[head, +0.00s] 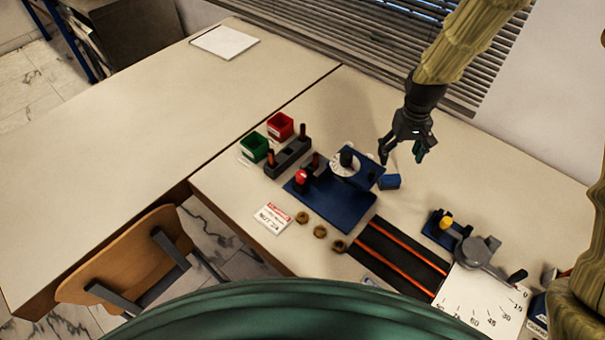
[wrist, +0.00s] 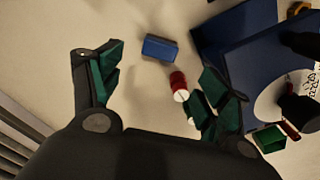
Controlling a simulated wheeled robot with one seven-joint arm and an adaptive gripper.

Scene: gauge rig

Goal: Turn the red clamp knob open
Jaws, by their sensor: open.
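A red cylinder with a pale marked end (wrist: 179,86) shows in the wrist view, beside the blue rig (wrist: 258,55) and near a small blue block (wrist: 159,47). In the head view, a red knob-like part (head: 301,176) stands at the left end of the blue rig (head: 335,205). I cannot tell which of these is the clamp knob. My gripper (head: 402,152) is open and empty, above the table behind and right of the rig. In the wrist view, the red cylinder lies between the spread fingers (wrist: 160,70), nearer the right one, apparently untouched.
The rig carries a white dial (head: 345,164) with a black knob. The blue block (head: 389,181) lies right of it. Red (head: 280,126) and green (head: 254,147) bins stand left. Orange rails (head: 400,250) and an angle gauge (head: 478,252) are to the right. The left table is mostly clear.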

